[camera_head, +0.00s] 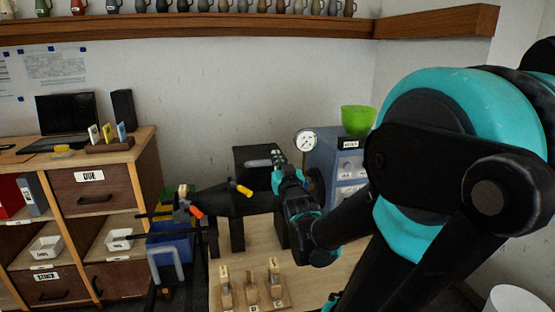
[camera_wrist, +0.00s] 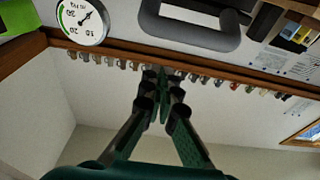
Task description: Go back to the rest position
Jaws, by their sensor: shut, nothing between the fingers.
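My gripper (camera_head: 278,160) is near the middle of the head view, above a wooden bench (camera_head: 290,255). It is shut and empty, in front of a black box (camera_head: 250,156) and left of a blue-grey cabinet (camera_head: 325,152). In the wrist view my gripper (camera_wrist: 163,85) shows with its fingertips together and nothing between them. That view is upside down. My arm covers much of the right side of the head view and hides part of the bench and cabinet.
A round gauge (camera_head: 305,141) and a green bowl (camera_head: 357,120) are by the cabinet. A dark fixture (camera_head: 225,203) with orange and yellow pieces is left of my gripper. Wooden blocks (camera_head: 251,289) stand at the bench front.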

